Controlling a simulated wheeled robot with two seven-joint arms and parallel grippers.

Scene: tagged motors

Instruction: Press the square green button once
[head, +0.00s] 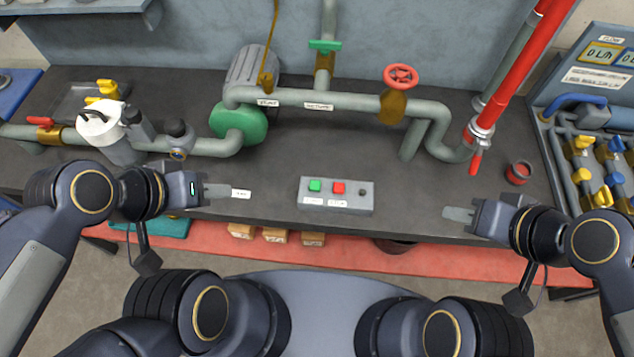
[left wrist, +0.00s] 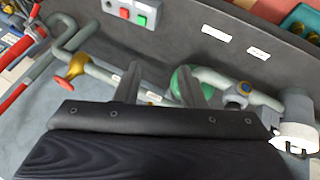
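The square green button (head: 315,186) is on the left of a grey control box (head: 335,205), beside a square red button (head: 338,188) and a small dark round spot. The box sits near the front edge of the bench. In the left wrist view the green button (left wrist: 125,13) shows near the top edge. My left gripper (head: 218,191) is to the left of the box, apart from it; its two fingers stand apart and empty in the left wrist view (left wrist: 158,88). My right gripper (head: 458,214) is to the right of the box, apart from it; its finger gap is hidden.
Grey pipes (head: 330,99) with a green-ended motor (head: 240,121) and a red handwheel (head: 401,76) run behind the box. A white label (head: 241,193) lies by my left fingertips. A red cup (head: 518,172) stands at right.

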